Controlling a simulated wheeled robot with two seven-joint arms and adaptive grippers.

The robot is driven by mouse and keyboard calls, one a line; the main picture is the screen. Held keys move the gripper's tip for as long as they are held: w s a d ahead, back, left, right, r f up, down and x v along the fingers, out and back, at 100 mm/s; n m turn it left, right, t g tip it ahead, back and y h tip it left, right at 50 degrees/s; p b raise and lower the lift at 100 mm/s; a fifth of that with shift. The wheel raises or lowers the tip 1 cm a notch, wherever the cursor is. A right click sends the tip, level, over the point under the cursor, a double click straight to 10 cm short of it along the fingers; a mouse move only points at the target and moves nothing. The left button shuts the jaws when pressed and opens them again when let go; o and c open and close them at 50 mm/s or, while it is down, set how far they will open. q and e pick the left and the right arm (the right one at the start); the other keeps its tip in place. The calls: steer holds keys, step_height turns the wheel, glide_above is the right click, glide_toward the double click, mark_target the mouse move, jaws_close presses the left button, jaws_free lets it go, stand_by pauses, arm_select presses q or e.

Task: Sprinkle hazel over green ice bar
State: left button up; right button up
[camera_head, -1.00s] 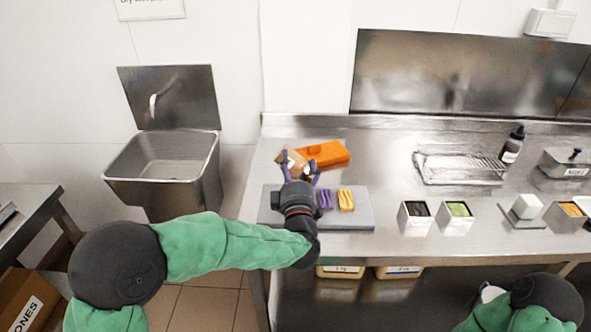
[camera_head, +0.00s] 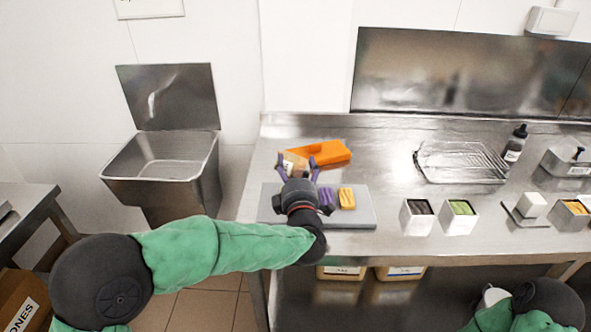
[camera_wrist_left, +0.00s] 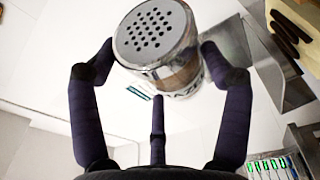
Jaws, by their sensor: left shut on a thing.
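My left gripper (camera_head: 298,174) is shut on a shaker (camera_head: 293,163) and holds it over the back left of the grey board (camera_head: 365,217). In the left wrist view the shaker (camera_wrist_left: 153,35) has a perforated metal lid and a clear body with brown contents, held between the fingers (camera_wrist_left: 158,90). A purple bar (camera_head: 326,197) and a yellow bar (camera_head: 347,199) lie on the board, right of the gripper. No green bar shows; my gripper and wrist hide part of the board.
An orange item (camera_head: 325,153) lies behind the board. To the right stand a dark-filled container (camera_head: 417,218), a green-filled container (camera_head: 458,218), a wire rack (camera_head: 460,163) and a dark bottle (camera_head: 515,145). A sink (camera_head: 165,178) is left of the counter.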

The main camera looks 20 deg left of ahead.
arm_select(q)
steer(key=shift+r+n+g+h+p, duration=0.15)
steer(key=shift+r+n+g+p, duration=0.15)
steer(key=shift+r+n, duration=0.4)
steer(key=shift+r+n+g+h+p, duration=0.15)
steer(key=shift+r+n+g, duration=0.2)
steer(key=shift+n, duration=0.55)
steer(key=shift+r+n+g, duration=0.2)
steer(key=shift+n+g, duration=0.05)
steer(key=shift+n, duration=0.25)
steer(key=shift+r, duration=0.1)
steer(key=shift+r+n+g+h+p, duration=0.3)
steer(key=shift+r+n+h+p, duration=0.1)
steer(key=shift+r+n+p, duration=0.45)
steer(key=shift+r+n+g+h+p, duration=0.35)
steer(key=shift+r+n, duration=0.2)
steer(key=shift+n, duration=0.4)
